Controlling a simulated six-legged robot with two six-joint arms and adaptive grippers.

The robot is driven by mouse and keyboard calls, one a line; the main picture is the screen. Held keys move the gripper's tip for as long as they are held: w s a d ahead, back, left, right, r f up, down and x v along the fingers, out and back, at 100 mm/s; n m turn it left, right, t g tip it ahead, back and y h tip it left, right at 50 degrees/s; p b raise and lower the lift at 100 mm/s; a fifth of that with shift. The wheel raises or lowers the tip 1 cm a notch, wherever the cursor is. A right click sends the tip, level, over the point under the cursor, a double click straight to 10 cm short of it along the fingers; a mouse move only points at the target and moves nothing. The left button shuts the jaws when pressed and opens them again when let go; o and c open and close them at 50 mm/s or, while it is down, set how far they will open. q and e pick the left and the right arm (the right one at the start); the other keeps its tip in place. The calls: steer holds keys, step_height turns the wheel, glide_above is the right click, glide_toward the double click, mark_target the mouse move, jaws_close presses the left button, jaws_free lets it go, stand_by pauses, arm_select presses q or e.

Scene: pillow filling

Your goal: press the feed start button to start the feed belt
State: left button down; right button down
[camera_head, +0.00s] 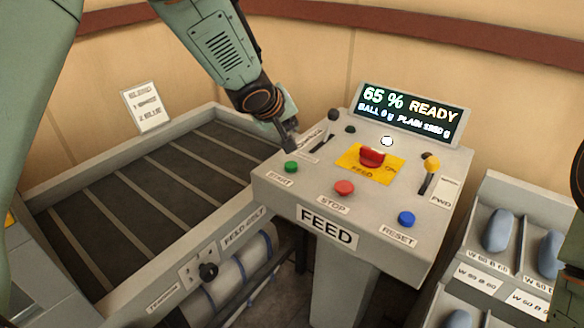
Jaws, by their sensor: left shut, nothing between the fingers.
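The green START button (291,167) sits at the left front corner of the grey FEED panel (321,209). My left gripper (291,146) comes down from the top left. It is shut and empty, with its dark tips just behind and above the green button in the picture. Whether the tips touch the panel I cannot tell. The feed belt (150,185) lies to the left, dark with pale cross bars. My right gripper is not clearly in view.
Close by on the panel are a red STOP button (344,188), a blue RESET button (406,218), a red mushroom button (372,156) on a yellow plate, a black lever (332,116) and a yellow lever (430,165). Bins with blue-grey items (497,231) stand at right.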

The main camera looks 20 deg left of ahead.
mark_target(289, 167)
arm_select(q)
steer(key=f, duration=0.1)
steer(key=f+b, duration=0.2)
steer(key=shift+w+a, duration=0.15)
steer(key=shift+a, duration=0.1)
steer(key=f+b, duration=0.1)
steer(key=b, duration=0.1)
steer(key=f+b, duration=0.1)
steer(key=shift+d+f+b, duration=0.2)
steer(key=shift+f+b, duration=0.15)
steer(key=shift+a+f+b, duration=0.15)
steer(key=shift+f+b, duration=0.65)
steer(key=shift+f, duration=0.35)
steer(key=shift+r, duration=0.1)
steer(key=shift+r, duration=0.1)
steer(key=shift+f, duration=0.2)
